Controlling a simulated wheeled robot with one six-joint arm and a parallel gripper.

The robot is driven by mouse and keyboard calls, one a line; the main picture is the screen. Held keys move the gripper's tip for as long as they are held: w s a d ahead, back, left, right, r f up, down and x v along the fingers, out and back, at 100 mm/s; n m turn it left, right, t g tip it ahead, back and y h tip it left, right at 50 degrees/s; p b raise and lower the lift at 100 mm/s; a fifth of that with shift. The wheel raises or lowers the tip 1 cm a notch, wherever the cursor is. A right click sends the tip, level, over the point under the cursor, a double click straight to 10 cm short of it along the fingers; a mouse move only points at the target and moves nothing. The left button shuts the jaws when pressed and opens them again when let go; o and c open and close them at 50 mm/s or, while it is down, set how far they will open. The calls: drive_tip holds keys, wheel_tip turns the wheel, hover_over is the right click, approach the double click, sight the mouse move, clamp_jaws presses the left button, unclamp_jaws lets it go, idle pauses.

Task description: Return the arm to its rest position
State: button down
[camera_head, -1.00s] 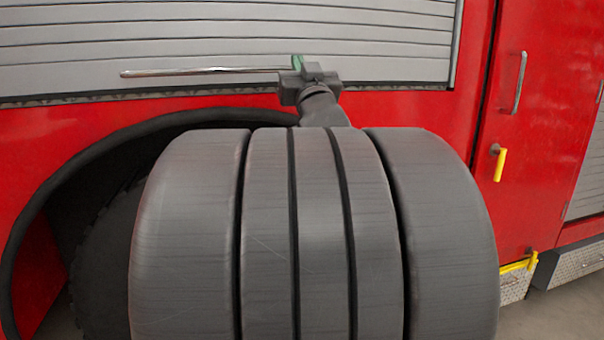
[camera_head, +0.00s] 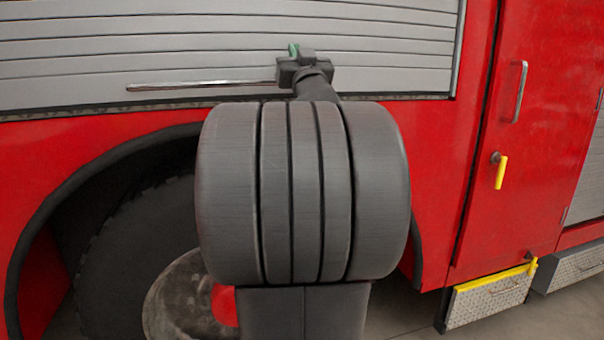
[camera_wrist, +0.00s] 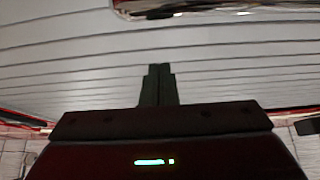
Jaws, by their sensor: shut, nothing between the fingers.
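My gripper shows in the wrist view (camera_wrist: 158,84) with its two dark fingers together and nothing between them. In the head view my gripper (camera_head: 294,50) is small, at the far end of my arm, with a bit of green at its tip. It is in front of the lower part of the grey roller shutter (camera_head: 180,45). My own large grey arm joint fills the middle of the head view and hides part of the truck behind it.
A red fire truck (camera_head: 440,150) fills the view. A chrome bar (camera_head: 200,86) runs along the shutter's lower edge. A wheel (camera_head: 130,260) is at lower left. A door at right has a handle (camera_head: 520,92) and a yellow lever (camera_head: 501,172). A yellow-edged step (camera_head: 490,298) juts out low.

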wheel_tip(320, 180, up, 42)
drive_tip(key=p, duration=3.1)
drive_tip(key=shift+f, duration=0.15)
